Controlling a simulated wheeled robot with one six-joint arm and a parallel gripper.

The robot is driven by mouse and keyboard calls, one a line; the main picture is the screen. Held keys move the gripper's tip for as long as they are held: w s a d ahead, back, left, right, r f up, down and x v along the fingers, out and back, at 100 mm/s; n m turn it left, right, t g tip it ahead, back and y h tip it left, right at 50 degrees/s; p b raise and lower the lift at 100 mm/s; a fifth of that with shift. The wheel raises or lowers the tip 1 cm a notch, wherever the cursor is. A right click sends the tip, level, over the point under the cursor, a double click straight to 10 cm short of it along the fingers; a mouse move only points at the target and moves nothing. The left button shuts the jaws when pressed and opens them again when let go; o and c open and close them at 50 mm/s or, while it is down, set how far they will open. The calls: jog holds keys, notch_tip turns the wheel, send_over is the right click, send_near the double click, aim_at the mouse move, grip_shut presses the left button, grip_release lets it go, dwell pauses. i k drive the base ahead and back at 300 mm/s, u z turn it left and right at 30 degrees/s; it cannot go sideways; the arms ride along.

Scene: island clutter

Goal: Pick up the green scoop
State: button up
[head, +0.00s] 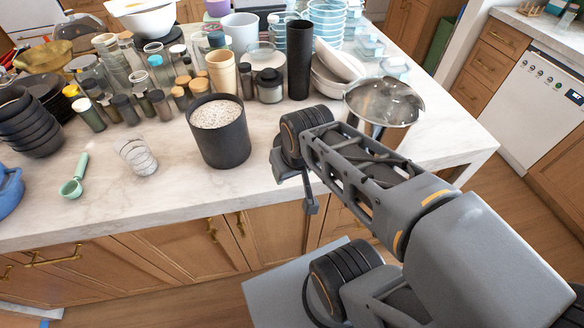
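The green scoop (71,188) lies on the island's marble top near its front edge, at the left of the head view. Its round bowl is toward the front edge and its handle points away, toward the back. My gripper (298,190) is far to the right of the scoop, by the front edge of the island, right of the dark canister. It is seen from behind and partly hidden by my wrist, so its fingers do not show clearly. Nothing can be seen held in it.
A clear ribbed glass (136,157) stands right of the scoop, then a dark canister (219,140) of speckled contents. A blue pot (8,190) and stacked dark bowls (30,125) are at the left. Several jars crowd behind. A steel pot (383,103) stands right. Marble around the scoop is bare.

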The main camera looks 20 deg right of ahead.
aim_at(71, 190)
jog(key=u, duration=1.45)
